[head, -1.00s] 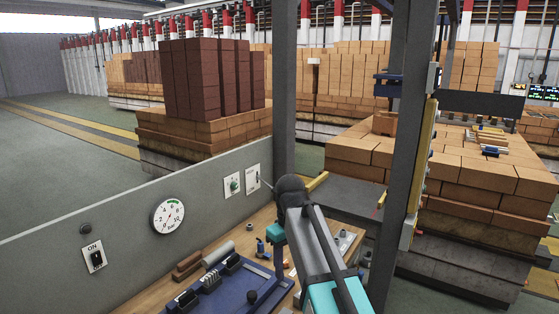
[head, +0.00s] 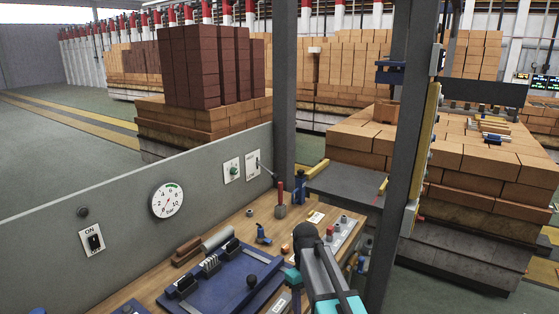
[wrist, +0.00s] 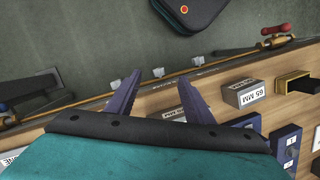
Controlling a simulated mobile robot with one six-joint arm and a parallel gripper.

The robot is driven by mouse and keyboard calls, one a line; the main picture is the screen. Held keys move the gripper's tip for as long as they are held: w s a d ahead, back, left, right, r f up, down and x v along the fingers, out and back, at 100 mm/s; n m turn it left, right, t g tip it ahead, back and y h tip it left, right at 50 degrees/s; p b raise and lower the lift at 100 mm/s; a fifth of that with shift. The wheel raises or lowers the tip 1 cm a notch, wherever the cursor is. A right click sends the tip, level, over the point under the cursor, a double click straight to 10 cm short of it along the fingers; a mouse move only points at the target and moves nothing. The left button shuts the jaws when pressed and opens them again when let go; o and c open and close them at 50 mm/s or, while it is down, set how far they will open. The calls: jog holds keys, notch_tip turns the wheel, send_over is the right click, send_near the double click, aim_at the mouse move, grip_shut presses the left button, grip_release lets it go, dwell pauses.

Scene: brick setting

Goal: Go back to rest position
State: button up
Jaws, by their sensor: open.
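My gripper (wrist: 155,95) shows in the wrist view with its two dark blue fingers spread apart and nothing between them. It is over the edge of the wooden workbench (wrist: 115,118), with the grey-green floor beyond. In the head view my arm reaches over the right end of the workbench (head: 240,222), and the gripper's fingers are hidden there behind the arm.
A blue fixture (head: 222,283) lies on the bench, with a red-handled tool (head: 280,200) behind it. A grey panel (head: 130,215) with a gauge and switches borders the bench. A dark post (head: 405,150) and a brick stack (head: 460,185) stand at the right.

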jog(key=s+d+f+m+b, duration=0.2)
jog(key=s+d+f, duration=0.1)
jog(key=s+f, duration=0.8)
jog(key=s+d+f+m+g+b, duration=0.1)
jog(key=s+d+f+m+b, duration=0.1)
jog(key=s+f, duration=0.9)
jog(key=s+d+f+m+g+b, duration=0.1)
jog(key=s+d+f+m+b, duration=0.1)
jog(key=s+f, duration=0.9)
jog(key=shift+s+d+f+m, duration=0.35)
jog(key=shift+d+f, duration=0.45)
jog(key=shift+f, duration=3.45)
